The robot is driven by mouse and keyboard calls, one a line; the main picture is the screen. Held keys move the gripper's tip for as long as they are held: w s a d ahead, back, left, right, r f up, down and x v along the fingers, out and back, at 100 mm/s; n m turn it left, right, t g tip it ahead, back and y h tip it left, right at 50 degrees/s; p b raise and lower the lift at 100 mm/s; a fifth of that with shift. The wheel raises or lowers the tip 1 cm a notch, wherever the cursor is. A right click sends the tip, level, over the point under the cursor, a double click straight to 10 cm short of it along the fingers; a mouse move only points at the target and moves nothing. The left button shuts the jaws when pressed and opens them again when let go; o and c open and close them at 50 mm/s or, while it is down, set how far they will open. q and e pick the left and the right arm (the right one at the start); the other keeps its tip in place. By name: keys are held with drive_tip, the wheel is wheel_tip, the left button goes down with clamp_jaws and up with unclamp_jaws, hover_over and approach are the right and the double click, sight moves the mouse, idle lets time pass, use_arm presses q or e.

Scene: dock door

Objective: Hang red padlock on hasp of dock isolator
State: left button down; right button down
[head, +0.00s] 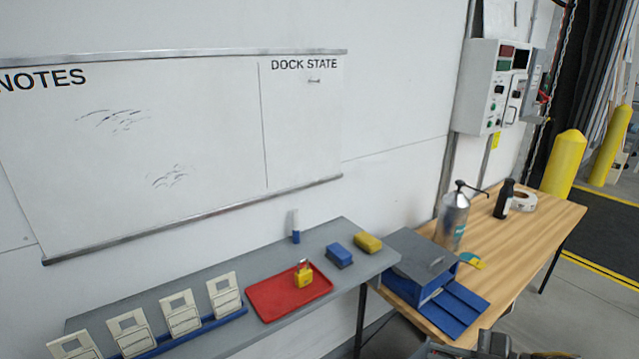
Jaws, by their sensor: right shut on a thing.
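The bottom edge cuts off my right gripper (492,346), which is low at the right, in front of the wooden table. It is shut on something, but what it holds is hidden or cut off. I cannot make out a red padlock anywhere. A yellow padlock (304,277) stands on a red tray (262,297) on the grey shelf. A grey control box (478,90) with displays and buttons is on the wall at upper right, far from the gripper. Smaller fittings (514,101) are at its right side. A hasp is too small to tell. My left gripper is not in view.
The grey shelf (222,340) holds white card holders (183,314), a blue block (339,256) and a yellow block (368,243). The wooden table (520,249) holds a blue-grey box (425,262), a pump can (452,222) and a dark bottle (504,199). Yellow bollards (564,164) stand beyond.

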drive_tip(key=shift+w+a+f, duration=0.15)
drive_tip(key=shift+w, duration=0.1)
drive_tip(key=f+m+t+h, duration=0.1)
drive_tip(key=s+f+m+t+h, duration=0.1)
drive_tip(key=f+m+h, duration=0.1)
drive_tip(key=f+m+t+h, duration=0.1)
drive_tip(key=m+t, duration=0.1)
drive_tip(key=shift+s+f+h, duration=0.3)
drive_tip(key=shift+h, duration=0.1)
